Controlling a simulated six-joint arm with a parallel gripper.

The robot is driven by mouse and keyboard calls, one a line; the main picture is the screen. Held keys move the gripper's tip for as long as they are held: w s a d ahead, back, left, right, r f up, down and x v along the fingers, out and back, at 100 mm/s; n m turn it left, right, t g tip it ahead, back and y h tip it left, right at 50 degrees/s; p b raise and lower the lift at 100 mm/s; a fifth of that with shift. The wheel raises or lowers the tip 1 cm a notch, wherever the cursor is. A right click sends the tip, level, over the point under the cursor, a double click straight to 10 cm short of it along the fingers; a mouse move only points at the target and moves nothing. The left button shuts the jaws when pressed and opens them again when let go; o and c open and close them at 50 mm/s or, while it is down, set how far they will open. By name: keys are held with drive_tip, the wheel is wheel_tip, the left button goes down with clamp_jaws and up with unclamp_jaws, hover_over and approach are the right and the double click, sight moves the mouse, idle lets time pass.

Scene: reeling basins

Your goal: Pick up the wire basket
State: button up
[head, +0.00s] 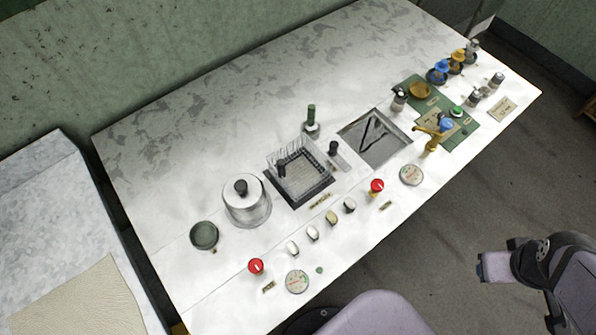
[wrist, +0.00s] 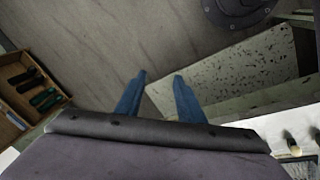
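The wire basket (head: 300,163) is a pale, square mesh basket with dark grips at its sides. In the head view it sits at a dark-rimmed square basin (head: 318,198) in the middle of the white worktop. How deep it sits in the basin is hard to tell. My gripper (wrist: 158,78) shows in the wrist view as two blue fingers standing apart with nothing between them. It is away from the basket, which is not in the wrist view.
A lidded metal pot (head: 246,204) stands left of the basket, with a dark green bowl (head: 204,235) beyond it. A second basin (head: 376,140) is to the right. A bottle (head: 311,122) stands behind the basket. Red knobs and small pale pieces line the front. The worktop's back left is clear.

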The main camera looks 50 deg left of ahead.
sight(283, 166)
drive_tip(key=a+r+n+t+y+b, duration=0.2)
drive_tip(key=a+n+y+b, duration=0.15)
drive_tip(key=a+n, duration=0.85)
drive_tip(key=a+r+n+t+y+b, duration=0.15)
drive_tip(key=a+n+y, duration=0.25)
drive_tip(key=a+n, duration=0.85)
drive_tip(key=s+a+n+g+y+b, duration=0.1)
drive_tip(key=s+a+n+g, duration=0.1)
drive_tip(key=s+a+n, duration=0.2)
drive_tip(key=s+a+n+g+y+b, duration=0.2)
drive_tip(key=s+a+n, duration=0.3)
drive_tip(key=s+n, duration=0.4)
drive_tip(key=s+a+r+n+g+y+b, duration=0.1)
drive_tip(key=s+a+n+g+y, duration=0.1)
drive_tip(key=s+a+n, duration=0.3)
drive_tip(key=shift+s+n+g, duration=0.45)
drive_tip(key=shift+s+n, duration=0.4)
drive_tip(key=shift+s, duration=0.05)
drive_tip(key=shift+r+b+x, duration=0.2)
drive_tip(key=shift+b+x, duration=0.75)
drive_tip(key=shift+x, duration=1.85)
drive_tip(key=shift+a, duration=0.15)
drive_tip(key=shift+s, duration=0.1)
